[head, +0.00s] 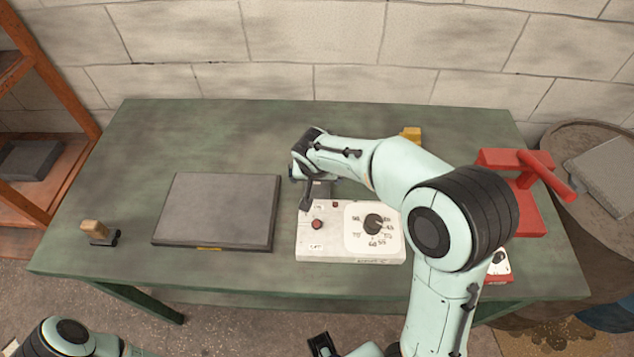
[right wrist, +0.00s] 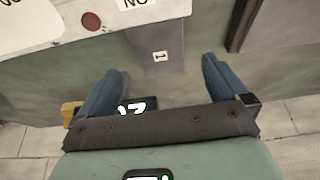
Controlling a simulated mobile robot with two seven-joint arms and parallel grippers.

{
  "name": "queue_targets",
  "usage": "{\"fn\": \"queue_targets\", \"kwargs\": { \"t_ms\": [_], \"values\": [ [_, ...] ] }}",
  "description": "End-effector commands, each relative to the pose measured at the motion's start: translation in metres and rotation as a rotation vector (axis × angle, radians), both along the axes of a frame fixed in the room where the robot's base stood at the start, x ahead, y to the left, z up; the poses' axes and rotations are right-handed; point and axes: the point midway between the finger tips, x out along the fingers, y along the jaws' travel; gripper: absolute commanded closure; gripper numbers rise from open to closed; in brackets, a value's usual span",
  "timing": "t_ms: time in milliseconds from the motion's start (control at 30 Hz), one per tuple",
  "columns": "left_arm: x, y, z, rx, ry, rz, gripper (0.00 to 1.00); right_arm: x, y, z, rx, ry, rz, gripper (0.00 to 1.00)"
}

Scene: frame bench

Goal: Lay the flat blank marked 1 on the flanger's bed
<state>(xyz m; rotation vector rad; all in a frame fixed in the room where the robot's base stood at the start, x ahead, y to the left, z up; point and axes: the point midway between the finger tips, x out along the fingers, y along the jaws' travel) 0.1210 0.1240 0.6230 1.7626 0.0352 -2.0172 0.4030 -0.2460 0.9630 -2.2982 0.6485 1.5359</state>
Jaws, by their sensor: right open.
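The grey flat blank marked 1 (right wrist: 160,57) lies on the green bench top. In the head view a small grey part of it (head: 321,188) shows just behind the white dial box, partly hidden by my gripper. My right gripper (head: 305,198) is over it; in the right wrist view the blue fingers (right wrist: 157,85) are spread, with the blank's label between them and nothing held. A red lever machine (head: 520,205), which may be the flanger, stands at the right of the bench, partly behind my right arm.
The white box (head: 310,245) has a red button and a dial. A dark grey plate (head: 220,205) lies left of it. A wooden-handled tool (head: 98,232) lies at the left edge. A yellow block (head: 411,134) is at the back. A grey slab rests on a barrel (head: 560,160) at right.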

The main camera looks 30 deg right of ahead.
Motion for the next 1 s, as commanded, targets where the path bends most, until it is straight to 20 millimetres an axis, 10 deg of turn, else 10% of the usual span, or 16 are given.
{"fn": "queue_targets", "kwargs": {
  "t_ms": [733, 900, 1000],
  "values": [
    [0.003, 0.0, 0.006, 0.0, -0.003, 0.0, 1.0, 0.022, -0.013, -0.049, 0.002, -0.001, 0.001, 0.0],
    [0.004, 0.0, 0.006, 0.0, -0.003, 0.0, 1.0, 0.022, -0.013, -0.049, 0.002, -0.001, 0.001, 0.55],
    [0.004, 0.0, 0.006, 0.0, -0.003, 0.0, 1.0, 0.022, -0.013, -0.049, 0.001, -0.002, 0.001, 0.68]
  ]
}}
